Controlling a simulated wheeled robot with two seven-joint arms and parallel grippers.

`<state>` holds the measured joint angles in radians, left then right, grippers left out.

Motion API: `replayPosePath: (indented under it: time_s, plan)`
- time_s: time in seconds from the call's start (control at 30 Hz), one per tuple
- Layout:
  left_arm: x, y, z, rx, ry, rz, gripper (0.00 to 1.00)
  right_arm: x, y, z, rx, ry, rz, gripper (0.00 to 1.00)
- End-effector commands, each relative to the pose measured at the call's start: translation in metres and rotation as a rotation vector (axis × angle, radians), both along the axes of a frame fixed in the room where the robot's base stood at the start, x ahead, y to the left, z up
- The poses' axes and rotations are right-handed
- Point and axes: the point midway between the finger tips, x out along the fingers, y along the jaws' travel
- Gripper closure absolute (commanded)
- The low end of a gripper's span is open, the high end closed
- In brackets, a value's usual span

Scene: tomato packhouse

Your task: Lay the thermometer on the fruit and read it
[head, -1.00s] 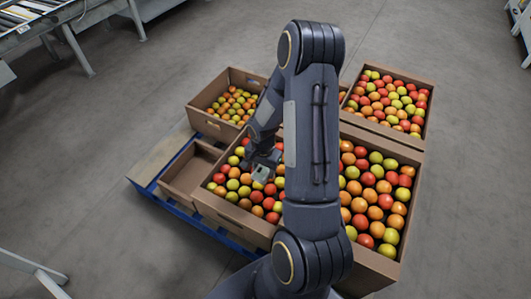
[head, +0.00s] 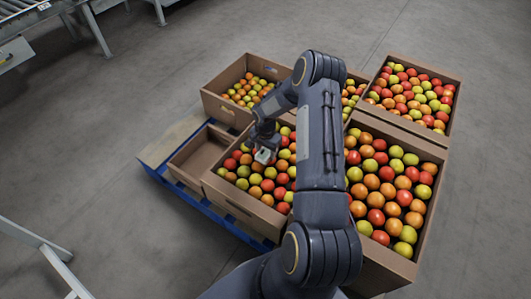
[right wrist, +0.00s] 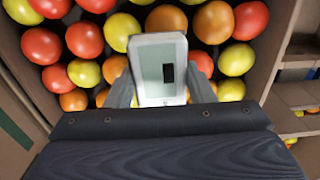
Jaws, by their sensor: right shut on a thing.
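My right gripper (head: 265,158) is over the tomatoes in the front middle cardboard box (head: 236,200). In the right wrist view my right gripper (right wrist: 160,92) is shut on the thermometer (right wrist: 150,55), a white slab with a pale grey-green face and a dark block on it. The face shows no reading I can make out. Red, orange and yellow tomatoes (right wrist: 83,40) lie close under and around it. I cannot tell whether the thermometer touches them. In the head view the thermometer is small and pale at the fingertips. My left gripper is not in view.
Other boxes of tomatoes stand at the right (head: 428,215), back right (head: 455,105) and back left (head: 215,103). A smaller box (head: 178,162) at the left looks empty. A blue pallet (head: 195,203) is under the boxes. Conveyor framing (head: 50,20) is at the top left. Grey floor surrounds the pallet.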

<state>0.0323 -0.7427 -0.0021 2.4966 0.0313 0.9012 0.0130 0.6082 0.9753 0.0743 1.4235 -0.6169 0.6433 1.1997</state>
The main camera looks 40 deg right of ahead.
Motion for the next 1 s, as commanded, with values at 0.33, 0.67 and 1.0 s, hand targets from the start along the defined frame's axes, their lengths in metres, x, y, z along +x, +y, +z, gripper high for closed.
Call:
replayPosePath:
  time_s: [0.33,0.67,1.0]
  plan:
    - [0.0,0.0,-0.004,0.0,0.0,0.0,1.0,0.001,0.0,-0.004,0.0,-0.002,0.001,0.77]
    - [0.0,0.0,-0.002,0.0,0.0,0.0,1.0,0.001,0.0,-0.002,0.0,-0.002,0.001,0.29]
    - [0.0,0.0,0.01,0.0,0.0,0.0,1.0,0.002,0.0,0.024,-0.003,-0.005,0.003,0.29]
